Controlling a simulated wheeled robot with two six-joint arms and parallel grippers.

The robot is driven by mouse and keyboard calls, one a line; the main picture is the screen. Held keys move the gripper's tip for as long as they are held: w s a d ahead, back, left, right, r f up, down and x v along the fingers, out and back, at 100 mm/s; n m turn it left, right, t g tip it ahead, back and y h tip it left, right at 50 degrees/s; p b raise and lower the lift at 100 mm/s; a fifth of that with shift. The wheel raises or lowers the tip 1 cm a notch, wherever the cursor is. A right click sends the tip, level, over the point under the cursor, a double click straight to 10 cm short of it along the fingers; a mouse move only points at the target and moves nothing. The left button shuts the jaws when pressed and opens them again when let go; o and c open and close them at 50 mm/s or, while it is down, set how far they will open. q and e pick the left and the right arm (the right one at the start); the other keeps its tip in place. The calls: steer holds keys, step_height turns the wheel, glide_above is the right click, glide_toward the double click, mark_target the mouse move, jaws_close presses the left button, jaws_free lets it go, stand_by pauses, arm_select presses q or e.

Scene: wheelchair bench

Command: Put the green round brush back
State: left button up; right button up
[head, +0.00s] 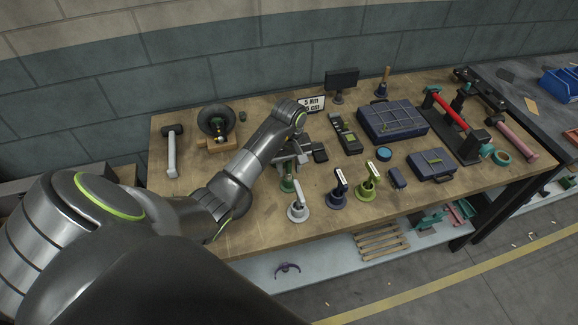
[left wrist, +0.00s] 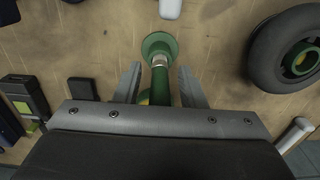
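A dark green round piece with a silver collar, which looks like the green brush (left wrist: 160,84), stands between my left gripper's fingers in the left wrist view. Its wide round green end (left wrist: 159,46) is toward the bench top. In the head view its lower part (head: 288,184) shows just below the gripper. My left gripper (head: 292,158) is over it, pointing down, and its fingers (left wrist: 160,88) are apart with gaps on both sides. Whether it stands in a holder I cannot tell. My right gripper is not seen.
Close in front stand a white stand (head: 298,209), a dark blue one (head: 337,190) and a light green one (head: 368,181). A wheel on a wooden block (head: 216,145) and a mallet (head: 172,152) are left. Cases (head: 393,121) are right. The front left bench top is clear.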

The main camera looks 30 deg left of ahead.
arm_select(q)
steer(key=shift+r, duration=0.2)
steer(key=shift+w+r, duration=0.1)
steer(key=shift+r, duration=0.15)
step_height(320, 180, up, 4)
steer(key=shift+f, duration=0.2)
step_height(320, 180, up, 6)
steer(key=p, duration=0.5)
steer(key=shift+r+p, duration=0.9)
steer(key=shift+p, duration=0.1)
